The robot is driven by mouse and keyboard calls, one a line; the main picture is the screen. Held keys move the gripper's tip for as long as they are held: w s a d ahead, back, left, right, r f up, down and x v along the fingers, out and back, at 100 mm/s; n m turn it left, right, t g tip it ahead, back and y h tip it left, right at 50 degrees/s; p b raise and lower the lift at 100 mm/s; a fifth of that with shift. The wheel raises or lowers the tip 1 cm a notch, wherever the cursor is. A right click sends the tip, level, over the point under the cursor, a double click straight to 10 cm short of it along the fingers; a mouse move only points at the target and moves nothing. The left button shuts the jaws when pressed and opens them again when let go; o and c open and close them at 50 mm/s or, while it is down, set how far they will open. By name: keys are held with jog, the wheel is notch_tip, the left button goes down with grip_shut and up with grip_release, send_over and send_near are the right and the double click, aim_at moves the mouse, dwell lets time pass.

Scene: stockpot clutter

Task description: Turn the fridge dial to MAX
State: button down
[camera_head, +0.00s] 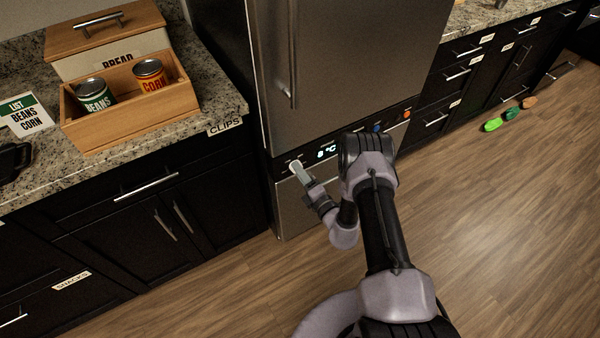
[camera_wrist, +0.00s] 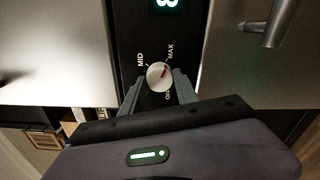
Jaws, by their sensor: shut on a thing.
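The fridge dial (camera_wrist: 157,78) is a round white knob on a black panel, seen in the wrist view. Its red mark points to the upper right, toward the MAX label (camera_wrist: 171,51); I cannot tell if it lines up exactly. The MID label (camera_wrist: 140,60) is at upper left, and another small label is at lower right. My gripper (camera_wrist: 158,88) is shut on the dial, one finger on each side. In the head view my gripper (camera_head: 299,170) reaches the left end of the fridge's control strip and hides the dial.
A lit display (camera_head: 326,151) reading 8 °C sits right of the gripper. A fridge handle (camera_wrist: 270,25) sticks out at upper right in the wrist view. The counter (camera_head: 215,95) with a wooden crate (camera_head: 95,140) and cans stands left. Clogs (camera_head: 512,113) lie on the floor at right.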

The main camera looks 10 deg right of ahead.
jog(key=c, duration=0.9)
grip_release()
jog(key=p+v, duration=0.6)
jog(key=v, duration=1.1)
jog(key=shift+s, duration=0.25)
jog(key=shift+r, duration=0.1)
